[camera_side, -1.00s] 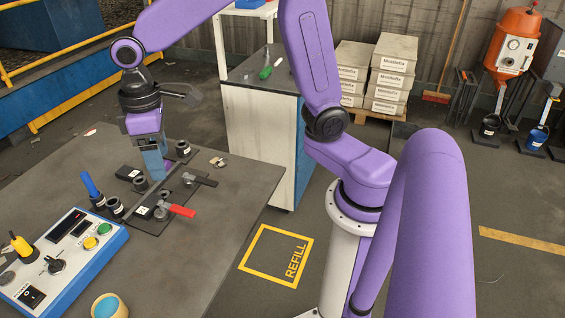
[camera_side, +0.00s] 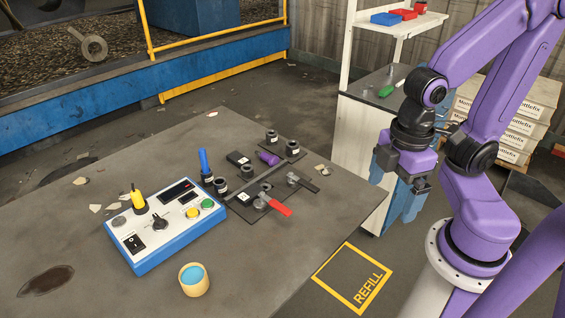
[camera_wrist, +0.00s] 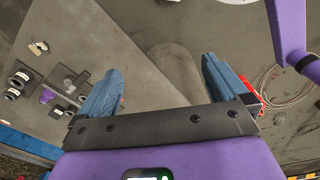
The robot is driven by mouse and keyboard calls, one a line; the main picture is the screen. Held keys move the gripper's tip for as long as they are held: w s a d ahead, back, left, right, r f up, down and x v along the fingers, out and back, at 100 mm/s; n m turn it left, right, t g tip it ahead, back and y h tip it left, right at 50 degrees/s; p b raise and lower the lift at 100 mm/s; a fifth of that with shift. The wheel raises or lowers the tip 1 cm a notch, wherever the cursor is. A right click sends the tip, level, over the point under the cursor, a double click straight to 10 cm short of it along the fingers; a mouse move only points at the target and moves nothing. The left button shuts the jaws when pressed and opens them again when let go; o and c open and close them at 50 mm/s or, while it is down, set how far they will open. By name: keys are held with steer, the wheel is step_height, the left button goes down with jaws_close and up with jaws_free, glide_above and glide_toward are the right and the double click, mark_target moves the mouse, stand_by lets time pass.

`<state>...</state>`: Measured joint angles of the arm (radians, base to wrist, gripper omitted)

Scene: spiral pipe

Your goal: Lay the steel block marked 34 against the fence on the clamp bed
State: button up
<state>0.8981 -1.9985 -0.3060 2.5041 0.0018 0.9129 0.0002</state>
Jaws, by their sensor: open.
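My gripper (camera_side: 396,196), with blue fingers, hangs open and empty off the table's right edge, well right of the clamp bed. In the wrist view my gripper (camera_wrist: 162,70) has its fingers wide apart with nothing between them. The dark clamp bed (camera_side: 262,214) carries a long fence bar (camera_side: 262,180), a red-handled clamp (camera_side: 275,205) and a black-handled clamp (camera_side: 303,183). A dark block with a white label (camera_side: 243,197) sits at the bed's left end. Another dark block (camera_side: 238,158) lies behind the fence. No number is readable, so I cannot tell which is 34.
A purple piece (camera_side: 268,158) and several dark round parts (camera_side: 272,137) stand around the bed. A blue control box (camera_side: 160,225) and a yellow cup (camera_side: 194,280) are at the front. A white cabinet (camera_side: 357,135) stands behind. The table's left is mostly clear.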

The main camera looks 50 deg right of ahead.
steer(key=w+a+r+n, duration=0.1)
steer(key=w+a+r, duration=0.15)
steer(key=w, duration=0.35)
steer(key=w+a+r, duration=0.1)
steer(key=w+a, duration=0.3)
steer(key=w, duration=0.2)
steer(key=w+a+r+n, duration=0.1)
steer(key=w+a+n, duration=0.15)
steer(key=w, duration=1.05)
steer(key=n, duration=0.2)
glide_above(241, 155)
step_height(241, 155, down, 3)
steer(key=f, duration=1.2)
steer(key=shift+a, duration=0.2)
steer(key=shift+s+d+f, duration=0.1)
steer(key=shift+f, duration=1.25)
steer(key=shift+s+d+f, duration=0.1)
steer(key=shift+f, duration=1.25)
steer(key=shift+w+r, duration=0.1)
steer(key=shift+r, duration=0.05)
steer(key=c, duration=1.5)
